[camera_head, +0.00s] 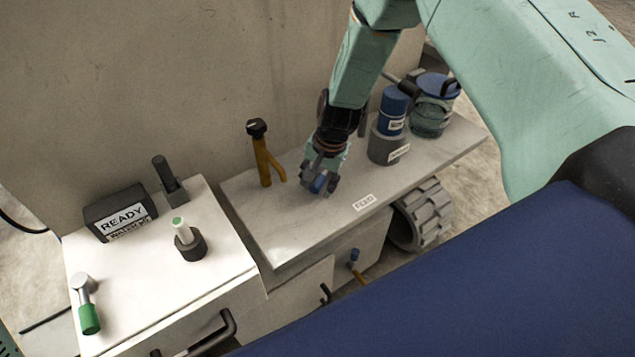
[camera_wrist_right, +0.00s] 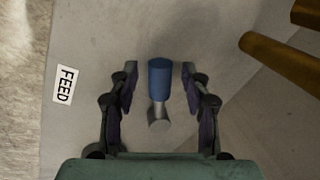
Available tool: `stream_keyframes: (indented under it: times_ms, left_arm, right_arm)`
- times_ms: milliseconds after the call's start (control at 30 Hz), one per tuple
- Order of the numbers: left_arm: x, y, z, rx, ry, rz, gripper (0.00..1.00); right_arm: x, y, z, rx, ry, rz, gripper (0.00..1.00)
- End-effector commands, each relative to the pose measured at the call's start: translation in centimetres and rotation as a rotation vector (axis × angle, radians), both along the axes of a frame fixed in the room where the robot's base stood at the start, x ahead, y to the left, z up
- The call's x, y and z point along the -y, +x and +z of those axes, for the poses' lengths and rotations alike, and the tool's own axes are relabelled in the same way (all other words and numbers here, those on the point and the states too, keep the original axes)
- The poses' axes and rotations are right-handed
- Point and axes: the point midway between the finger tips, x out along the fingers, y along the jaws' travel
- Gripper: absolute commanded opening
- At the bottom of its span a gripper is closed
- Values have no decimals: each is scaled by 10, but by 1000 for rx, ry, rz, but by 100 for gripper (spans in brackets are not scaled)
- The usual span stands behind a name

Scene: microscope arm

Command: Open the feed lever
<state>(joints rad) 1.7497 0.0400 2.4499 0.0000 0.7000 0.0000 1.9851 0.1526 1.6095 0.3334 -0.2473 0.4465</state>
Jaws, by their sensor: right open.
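The feed lever (camera_wrist_right: 158,82) has a blue cylindrical grip on a short grey metal arm. In the right wrist view it lies between the two fingers of my right gripper (camera_wrist_right: 160,88), with a gap on each side. The fingers are open and do not touch it. In the head view the right gripper (camera_head: 319,184) reaches down over the counter and hides most of the lever; a bit of blue shows at the fingers. The FEED label (camera_head: 363,202) lies on the counter to the right of the gripper, and also shows in the right wrist view (camera_wrist_right: 65,84). My left gripper is not in view.
A yellow-brown post with a black knob (camera_head: 262,152) stands close left of the right gripper. A grey and blue canister (camera_head: 388,140) and a jar (camera_head: 432,112) stand to the right.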

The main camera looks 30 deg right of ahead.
Motion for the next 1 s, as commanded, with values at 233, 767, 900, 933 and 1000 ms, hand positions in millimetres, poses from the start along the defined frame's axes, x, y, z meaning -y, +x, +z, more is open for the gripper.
stream_keyframes:
  times_ms: [233,767,900,933,1000]
  left_arm:
    - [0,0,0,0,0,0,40]
    - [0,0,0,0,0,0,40]
    - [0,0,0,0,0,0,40]
    - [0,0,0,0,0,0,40]
    - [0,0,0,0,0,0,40]
  right_arm:
    - [0,0,0,0,0,1,45]
    - [0,0,0,0,0,0,0]
    - [0,0,0,0,0,1,0]
    - [0,0,0,0,0,1,0]
    - [0,0,0,0,0,1,0]
